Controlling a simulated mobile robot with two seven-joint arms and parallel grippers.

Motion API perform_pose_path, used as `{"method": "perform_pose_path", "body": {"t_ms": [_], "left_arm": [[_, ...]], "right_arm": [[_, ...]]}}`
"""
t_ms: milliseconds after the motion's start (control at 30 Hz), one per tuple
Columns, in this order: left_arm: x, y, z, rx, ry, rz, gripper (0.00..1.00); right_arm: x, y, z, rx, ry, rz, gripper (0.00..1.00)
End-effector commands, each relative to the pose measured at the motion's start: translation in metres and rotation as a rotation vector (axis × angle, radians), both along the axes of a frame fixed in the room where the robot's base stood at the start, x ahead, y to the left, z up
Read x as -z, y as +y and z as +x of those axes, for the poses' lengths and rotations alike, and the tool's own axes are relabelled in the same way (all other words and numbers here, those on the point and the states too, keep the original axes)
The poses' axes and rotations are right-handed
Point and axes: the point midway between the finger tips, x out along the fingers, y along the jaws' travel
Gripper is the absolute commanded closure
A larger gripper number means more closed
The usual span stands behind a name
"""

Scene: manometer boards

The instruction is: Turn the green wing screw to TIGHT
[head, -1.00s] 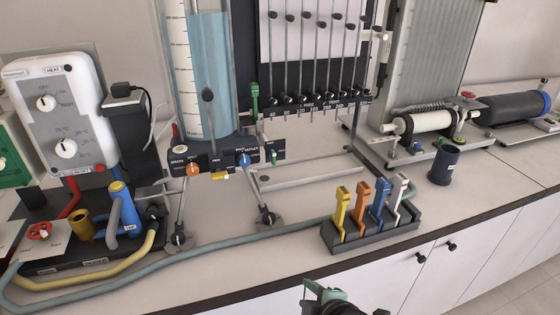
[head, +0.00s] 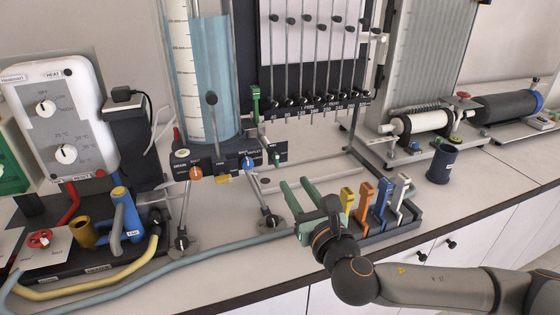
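My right gripper (head: 295,184) reaches in from the lower right. Its two green fingers are apart with nothing between them. They point up and left, below and a little right of the green part, without visible contact. My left gripper is not in view.
A black rack (head: 410,222) with yellow, orange, blue and white levers stands just right of my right gripper. A grey-blue hose (head: 215,254) runs along the front of the bench. A dark cup (head: 443,165) stands further right. The heater unit (head: 52,113) is at left.

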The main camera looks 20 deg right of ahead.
Motion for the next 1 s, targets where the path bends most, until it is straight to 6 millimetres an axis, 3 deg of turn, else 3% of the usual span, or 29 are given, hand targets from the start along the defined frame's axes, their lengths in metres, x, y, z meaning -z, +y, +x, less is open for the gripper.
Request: {"method": "perform_pose_path", "body": {"t_ms": [300, 500, 700, 1000], "left_arm": [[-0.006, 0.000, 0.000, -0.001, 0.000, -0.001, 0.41], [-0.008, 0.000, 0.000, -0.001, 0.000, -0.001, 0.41], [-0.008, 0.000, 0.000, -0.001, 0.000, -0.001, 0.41], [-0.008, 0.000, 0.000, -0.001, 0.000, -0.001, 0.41]], "right_arm": [[-0.002, 0.002, 0.060, 0.002, 0.000, 0.004, 0.60], [-0.001, 0.003, 0.087, 0.002, 0.001, 0.005, 0.60], [0.000, 0.004, 0.100, 0.001, 0.002, 0.005, 0.60], [0.000, 0.004, 0.102, 0.000, 0.002, 0.006, 0.60]]}}
